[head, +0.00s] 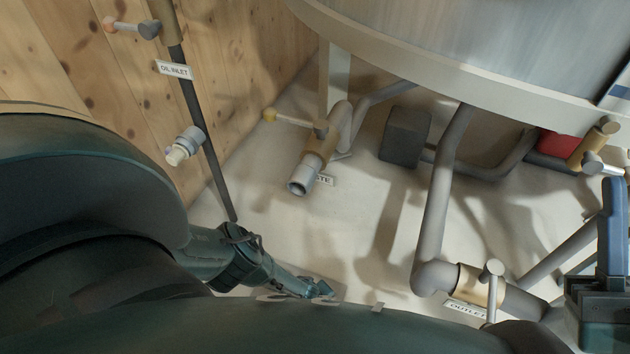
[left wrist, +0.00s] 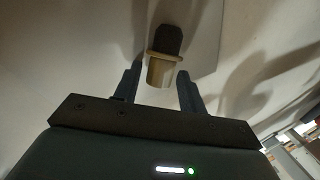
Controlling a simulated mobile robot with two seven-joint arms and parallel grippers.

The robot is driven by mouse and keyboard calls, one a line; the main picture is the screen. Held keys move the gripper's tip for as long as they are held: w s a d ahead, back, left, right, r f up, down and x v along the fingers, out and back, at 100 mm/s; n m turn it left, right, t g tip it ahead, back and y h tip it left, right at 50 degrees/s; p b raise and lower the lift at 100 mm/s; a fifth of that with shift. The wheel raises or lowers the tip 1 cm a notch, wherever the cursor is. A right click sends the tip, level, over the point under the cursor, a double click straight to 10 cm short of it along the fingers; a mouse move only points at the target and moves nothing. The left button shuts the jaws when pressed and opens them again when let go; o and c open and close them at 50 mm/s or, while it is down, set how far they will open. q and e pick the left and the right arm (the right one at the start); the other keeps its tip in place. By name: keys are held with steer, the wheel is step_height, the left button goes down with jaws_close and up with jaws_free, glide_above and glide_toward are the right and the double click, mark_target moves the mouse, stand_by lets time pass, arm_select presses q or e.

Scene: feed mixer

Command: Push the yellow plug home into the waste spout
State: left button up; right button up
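The waste spout (head: 301,181) is a grey pipe end with a brass-coloured collar, angled down at the centre of the head view. Its open mouth is empty. In the left wrist view a plug with a pale yellow body and flange (left wrist: 163,68) and a dark end (left wrist: 168,40) lies just ahead of my left gripper (left wrist: 160,82). The fingers are open on either side of its body, with small gaps. My left gripper shows low in the head view (head: 318,288), below the spout; I cannot make out the plug there. My right gripper (head: 603,265) is partly cut off at the right edge.
The oil inlet pipe (head: 205,150) runs along the wooden wall at left. The floor below the spout looks clear.

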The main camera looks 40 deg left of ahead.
arm_select(q)
jaws_close()
steer(key=shift+r, duration=0.15)
